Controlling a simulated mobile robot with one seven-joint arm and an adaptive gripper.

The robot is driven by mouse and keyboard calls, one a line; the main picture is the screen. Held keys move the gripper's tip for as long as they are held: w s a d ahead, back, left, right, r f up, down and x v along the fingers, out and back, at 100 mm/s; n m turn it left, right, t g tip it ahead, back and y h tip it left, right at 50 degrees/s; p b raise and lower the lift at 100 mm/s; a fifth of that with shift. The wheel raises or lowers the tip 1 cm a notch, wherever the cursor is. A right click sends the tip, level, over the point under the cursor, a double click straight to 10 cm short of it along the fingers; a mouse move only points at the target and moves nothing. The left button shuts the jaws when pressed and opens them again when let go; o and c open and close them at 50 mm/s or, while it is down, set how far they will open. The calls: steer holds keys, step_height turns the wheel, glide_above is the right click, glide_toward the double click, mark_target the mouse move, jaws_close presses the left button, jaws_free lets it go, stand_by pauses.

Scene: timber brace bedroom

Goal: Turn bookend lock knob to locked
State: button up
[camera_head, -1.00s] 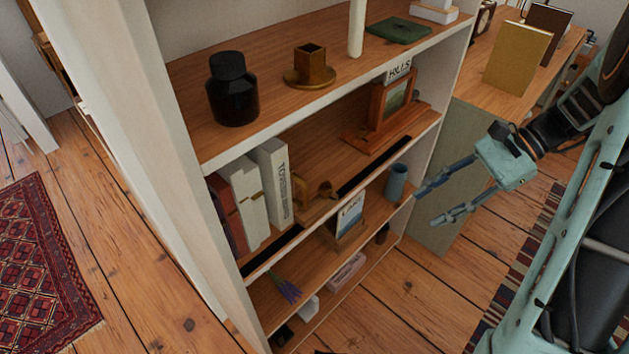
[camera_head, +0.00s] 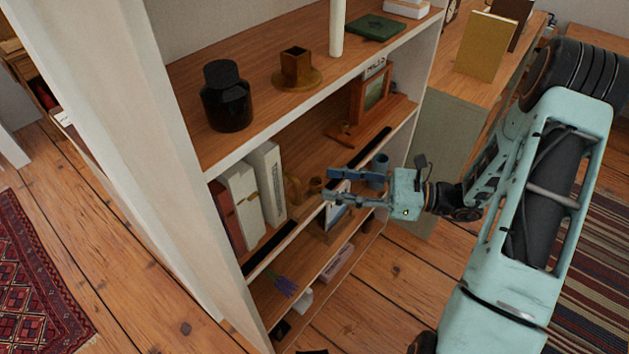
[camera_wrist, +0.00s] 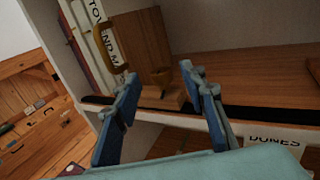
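The wooden bookend (camera_wrist: 148,45) stands upright on the middle shelf, against the row of books. A curved brass piece (camera_wrist: 104,45) is on its left side in the wrist view. A small round brown knob (camera_wrist: 163,76) sits low at its foot; its lock setting cannot be told. In the head view the bookend's curved part (camera_head: 293,188) shows just left of my fingers. My gripper (camera_head: 329,184) is open and empty at the shelf's front. In the wrist view the knob appears between the fingertips of my gripper (camera_wrist: 160,78), apparently still apart from them.
Books (camera_head: 243,198) stand left of the bookend. A black strip (camera_wrist: 255,113) runs along the shelf's front edge. A wooden picture frame (camera_head: 372,92) stands farther right.

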mark_target(316, 181)
steer(key=a, duration=0.4)
steer(key=shift+w+a, duration=0.4)
jaws_close()
